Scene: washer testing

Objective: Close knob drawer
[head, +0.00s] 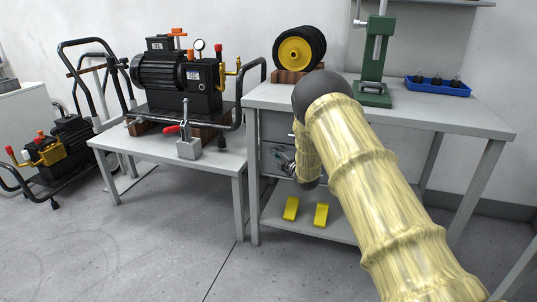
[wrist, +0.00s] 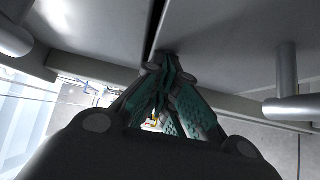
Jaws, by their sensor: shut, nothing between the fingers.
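A grey drawer unit (head: 270,138) hangs under the left end of the workbench, largely hidden behind my arm. My gripper (head: 279,157) is at its front and also fills the middle of the wrist view (wrist: 165,62). Its green-padded fingers are shut and empty. The fingertips are at or very near two grey front panels, by the dark gap between them. The right panel (wrist: 225,40) carries a round metal knob (wrist: 288,88); another metal knob (wrist: 14,36) shows at the left panel (wrist: 100,30). I cannot tell how far either drawer stands out.
The workbench (head: 450,118) holds a black-and-yellow wheel (head: 297,52), a green press (head: 374,85) and a blue tray (head: 437,87). Two yellow blocks lie on its lower shelf (head: 305,223). A lower table (head: 215,167) with a pump (head: 175,80) stands left. Floor in front is clear.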

